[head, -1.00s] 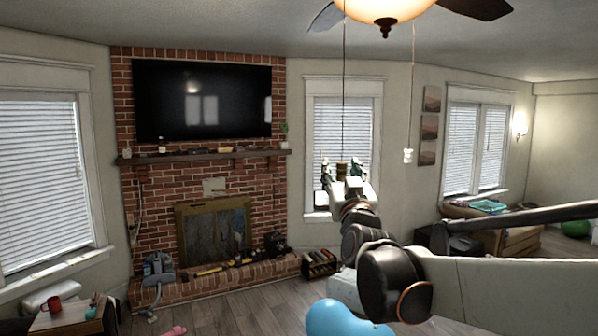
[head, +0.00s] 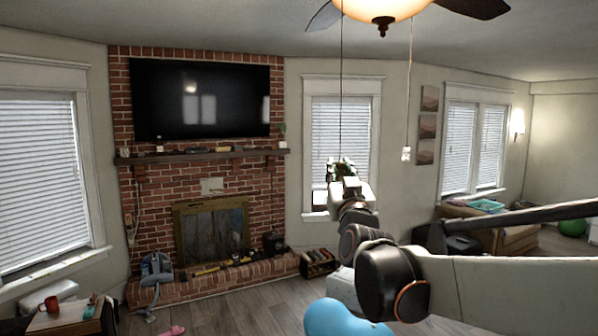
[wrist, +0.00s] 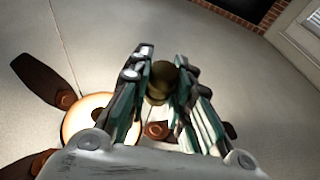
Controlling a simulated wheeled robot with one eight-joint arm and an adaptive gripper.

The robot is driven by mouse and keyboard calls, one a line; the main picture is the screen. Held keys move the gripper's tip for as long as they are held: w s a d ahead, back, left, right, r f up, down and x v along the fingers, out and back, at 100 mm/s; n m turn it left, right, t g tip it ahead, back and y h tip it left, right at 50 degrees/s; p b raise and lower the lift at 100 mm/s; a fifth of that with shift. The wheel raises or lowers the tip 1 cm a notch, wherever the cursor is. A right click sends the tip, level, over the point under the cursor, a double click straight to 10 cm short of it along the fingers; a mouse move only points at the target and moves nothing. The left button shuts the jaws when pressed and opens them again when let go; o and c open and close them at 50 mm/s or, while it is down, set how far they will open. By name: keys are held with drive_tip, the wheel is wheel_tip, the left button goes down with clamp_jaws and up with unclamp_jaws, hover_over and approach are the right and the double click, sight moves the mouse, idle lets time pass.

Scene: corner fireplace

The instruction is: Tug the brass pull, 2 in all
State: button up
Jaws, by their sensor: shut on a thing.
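The ceiling fan (head: 381,8) hangs at the top of the head view with two pull cords. The brass pull (wrist: 162,80) shows in the wrist view between my fingers, with the fan beyond. In the head view its dark cord (head: 341,90) runs straight down to my gripper (head: 341,168), which hides the pull. My gripper, also in the wrist view (wrist: 160,95), is shut on the brass pull, one finger on each side of it.
A white pull (head: 406,154) hangs free on the other cord, to the right of my gripper. A brick fireplace with a television (head: 200,98) stands behind at left. A blue balloon-like thing (head: 340,318) is low in front. The air around my gripper is clear.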

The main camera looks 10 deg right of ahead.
drive_tip(key=shift+f+b, duration=0.35)
drive_tip(key=shift+f, duration=0.1)
idle(0.3)
idle(0.3)
drive_tip(key=o, duration=0.9)
drive_tip(key=v, duration=1.2)
